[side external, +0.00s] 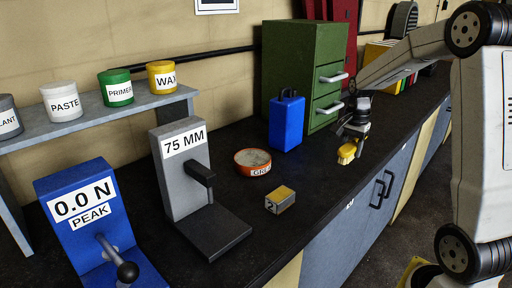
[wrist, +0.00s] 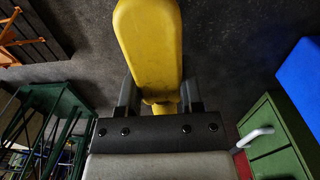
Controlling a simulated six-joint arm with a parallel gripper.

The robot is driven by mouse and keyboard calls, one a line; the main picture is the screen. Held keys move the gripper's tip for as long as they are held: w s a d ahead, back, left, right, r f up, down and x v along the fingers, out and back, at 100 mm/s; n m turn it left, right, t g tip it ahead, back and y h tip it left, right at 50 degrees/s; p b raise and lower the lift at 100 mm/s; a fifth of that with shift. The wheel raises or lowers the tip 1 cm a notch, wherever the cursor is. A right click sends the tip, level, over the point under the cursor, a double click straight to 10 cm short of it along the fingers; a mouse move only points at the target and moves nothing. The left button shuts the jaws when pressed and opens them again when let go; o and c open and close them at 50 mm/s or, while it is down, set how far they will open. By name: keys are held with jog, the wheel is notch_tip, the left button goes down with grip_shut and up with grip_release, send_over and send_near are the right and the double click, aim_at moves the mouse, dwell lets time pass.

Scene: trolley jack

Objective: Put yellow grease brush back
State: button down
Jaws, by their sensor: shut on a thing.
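The yellow grease brush (side external: 347,153) is in my gripper (side external: 352,138), held above the dark bench in front of the green drawer cabinet. In the wrist view the yellow brush (wrist: 150,45) sticks out from between the two dark fingers of my gripper (wrist: 158,97), which are shut on its narrow part. The round orange tin (side external: 252,162) with a label starting "GRE" stands on the bench to the left of the brush, apart from it.
A blue can (side external: 287,122) and the green cabinet (side external: 305,65) stand behind. A small grey and yellow block (side external: 280,199) lies near the front edge. The grey 75 MM stand (side external: 180,155) and blue gauge (side external: 90,215) are at left. Labelled pots stand on a shelf (side external: 100,117).

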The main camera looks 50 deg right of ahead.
jog(key=shift+s+d+m, duration=0.3)
jog(key=shift+s+d, duration=0.05)
jog(key=w+d+f, duration=0.4)
jog(key=w, duration=0.4)
send_over(325, 169)
jog(key=s, duration=0.1)
jog(key=f, duration=0.4)
jog(key=shift+s+a+f, duration=0.15)
jog(key=shift+a, duration=0.2)
jog(key=shift+w+d+f, duration=0.25)
jog(key=shift+w+f, duration=0.2)
jog(key=shift+f, duration=0.05)
jog(key=shift+f, duration=0.15)
jog(key=shift+w+d+f, duration=0.1)
jog(key=shift+w+f, duration=0.05)
jog(key=shift+f, duration=1.6)
jog(key=shift+f, duration=0.1)
